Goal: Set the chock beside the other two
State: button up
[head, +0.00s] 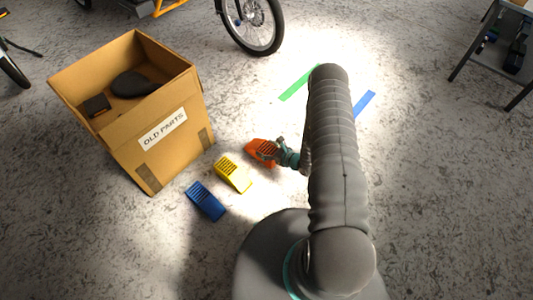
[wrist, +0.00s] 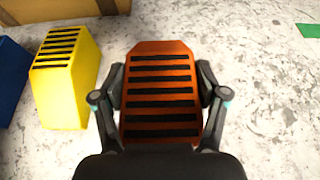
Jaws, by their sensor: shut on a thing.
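An orange chock (head: 262,152) with dark ridges is at the end of my arm in the head view. In the wrist view the orange chock (wrist: 160,95) sits between both fingers of my gripper (wrist: 161,100), which is shut on its sides. A yellow chock (head: 233,173) lies on the floor just left of it, with a gap between them; it also shows in the wrist view (wrist: 66,80). A blue chock (head: 205,201) lies further left and nearer, partly cut off in the wrist view (wrist: 8,85). I cannot tell whether the orange chock touches the floor.
A cardboard box (head: 172,155) labelled OLD PARTS stands behind and left of the chocks, holding dark items. Green tape (head: 299,83) and blue tape (head: 364,103) mark the floor behind my arm. A bike wheel (head: 254,22) is at the back, a grey table (head: 500,50) at right.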

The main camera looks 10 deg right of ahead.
jog(key=shift+f, duration=1.75)
jog(key=shift+f+b, duration=0.2)
jog(key=shift+b, duration=0.1)
jog(key=o, duration=1.7)
jog(key=shift+c, duration=0.2)
jog(key=shift+r, duration=0.15)
